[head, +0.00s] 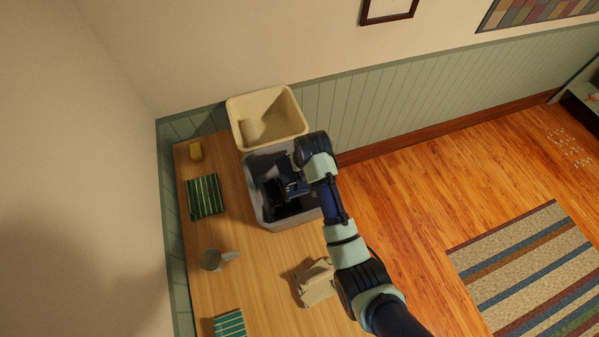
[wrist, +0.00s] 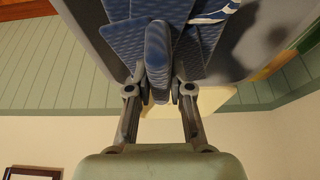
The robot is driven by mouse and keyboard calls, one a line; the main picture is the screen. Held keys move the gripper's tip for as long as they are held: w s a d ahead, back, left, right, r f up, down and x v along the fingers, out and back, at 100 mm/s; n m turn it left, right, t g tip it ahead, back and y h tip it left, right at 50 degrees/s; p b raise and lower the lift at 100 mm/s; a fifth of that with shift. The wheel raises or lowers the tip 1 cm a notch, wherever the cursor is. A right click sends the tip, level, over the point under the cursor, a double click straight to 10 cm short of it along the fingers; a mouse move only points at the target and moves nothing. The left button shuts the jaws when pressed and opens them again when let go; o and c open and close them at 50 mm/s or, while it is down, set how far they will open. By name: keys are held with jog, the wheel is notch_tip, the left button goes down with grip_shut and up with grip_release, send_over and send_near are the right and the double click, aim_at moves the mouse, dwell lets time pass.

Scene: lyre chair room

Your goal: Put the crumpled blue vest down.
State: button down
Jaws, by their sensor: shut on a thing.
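The crumpled blue vest (wrist: 158,50) shows in the wrist view as ribbed blue cloth with a fold between my fingers. My gripper (wrist: 160,92) is shut on that fold. In the head view my gripper (head: 290,188) is at the mouth of a grey bin (head: 253,197) on the table. The vest is mostly lost in the dark inside of the bin there. I cannot tell whether it rests on the bottom. A white-and-blue striped piece (wrist: 216,14) lies beside the vest in the wrist view.
A cream bin (head: 240,106) with a pale roundish thing inside stands behind the grey one.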

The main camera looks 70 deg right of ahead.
aim_at(300, 174)
jog(key=shift+f, duration=2.55)
jog(key=shift+f+b, duration=0.4)
jog(key=shift+f, duration=0.25)
jog(key=c, duration=1.1)
grip_release()
jog(key=shift+o, duration=0.2)
jog(key=shift+r, duration=0.1)
jog(key=p+v, duration=0.1)
jog(key=v, duration=1.2)
jog(key=shift+w+p, duration=0.15)
jog(key=shift+p, duration=0.15)
jog(key=shift+d, duration=0.1)
